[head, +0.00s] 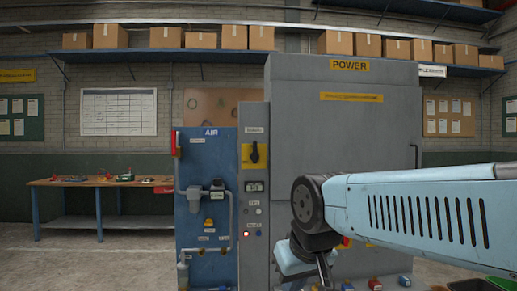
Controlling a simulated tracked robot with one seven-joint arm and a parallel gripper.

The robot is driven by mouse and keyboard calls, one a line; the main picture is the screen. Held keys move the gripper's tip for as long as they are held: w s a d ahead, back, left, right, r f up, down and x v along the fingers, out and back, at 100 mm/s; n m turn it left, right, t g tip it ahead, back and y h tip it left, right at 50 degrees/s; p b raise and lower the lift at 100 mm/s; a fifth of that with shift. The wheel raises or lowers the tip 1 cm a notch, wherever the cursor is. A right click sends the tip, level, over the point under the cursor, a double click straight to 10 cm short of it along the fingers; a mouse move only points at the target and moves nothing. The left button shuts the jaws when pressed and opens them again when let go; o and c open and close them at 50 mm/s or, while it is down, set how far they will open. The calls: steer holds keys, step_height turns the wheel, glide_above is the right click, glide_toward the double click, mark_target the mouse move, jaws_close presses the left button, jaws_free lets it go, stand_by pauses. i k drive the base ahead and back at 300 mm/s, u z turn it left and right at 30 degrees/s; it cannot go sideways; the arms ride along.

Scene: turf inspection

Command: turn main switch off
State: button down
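A black rotary switch handle (255,153) sits on a yellow plate on a narrow grey panel (253,119), left of the large grey cabinet marked POWER (349,66). Its handle looks about upright; the label above it is too small to read. A small meter, a few round buttons or lamps and a red-ringed one (246,234) are below it. My light blue arm reaches in from the right. Its wrist bends down in front of the cabinet, right of and below the switch. My gripper (326,282) is partly seen at the bottom edge; its fingertips are not clear.
A blue panel marked AIR (210,133) with grey pipes and a red handle (177,145) adjoins the switch panel on the left. A workbench (100,182) with tools stands farther left. Several small coloured items lie at the bottom right. The space before the switch looks clear.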

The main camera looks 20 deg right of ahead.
mark_target(254, 156)
steer(key=z, duration=0.05)
steer(key=i, duration=0.95)
steer(key=u, duration=0.1)
